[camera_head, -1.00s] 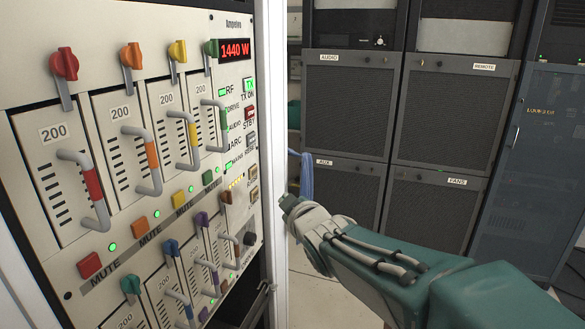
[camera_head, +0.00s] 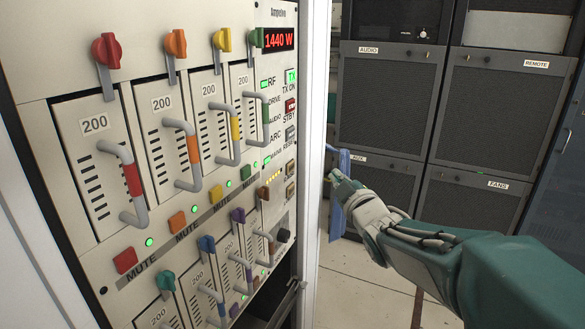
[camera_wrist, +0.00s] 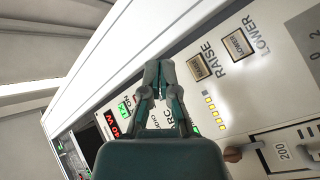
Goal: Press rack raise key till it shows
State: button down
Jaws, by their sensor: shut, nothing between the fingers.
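The raise key (camera_wrist: 198,67) is a small tan square button labelled RAISE, beside the similar lower key (camera_wrist: 238,45). In the head view the raise key (camera_head: 290,169) is small, on the right edge of the rack panel. A red display (camera_head: 279,39) reads 1440 W. A column of lit yellow lights (camera_head: 273,178) is beside the keys. My gripper (camera_head: 335,178) is shut and empty, to the right of the panel edge in the head view. In the wrist view my gripper (camera_wrist: 160,72) points toward the panel's edge, left of the raise key. No contact is visible.
The panel carries protruding handles (camera_head: 131,180), coloured knobs (camera_head: 106,50) and mute buttons (camera_head: 125,261). A white frame post (camera_head: 316,120) edges it. Open floor (camera_head: 345,290) lies between.

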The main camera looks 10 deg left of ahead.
aim_at(295, 163)
jog(key=w+a, duration=0.1)
jog(key=a, duration=0.3)
jog(key=w+a, duration=0.1)
jog(key=a, duration=0.2)
jog(key=shift+w+a, duration=0.1)
jog(key=shift+w, duration=0.2)
jog(key=shift+a, duration=0.1)
dwell(1.1)
jog(key=shift+w+a, duration=0.1)
jog(key=shift+a, duration=0.1)
jog(key=shift+w+a+r, duration=0.1)
jog(key=shift+a, duration=0.25)
dwell(0.7)
jog(key=shift+s+d, duration=0.25)
jog(key=shift+d, duration=0.45)
jog(key=shift+d, duration=0.1)
jog(key=shift+s+d, duration=0.3)
jog(key=shift+d, duration=0.45)
jog(key=shift+s+d, duration=0.3)
jog(key=shift+d, duration=0.5)
jog(key=shift+s+d, duration=0.3)
jog(key=shift+d, duration=0.45)
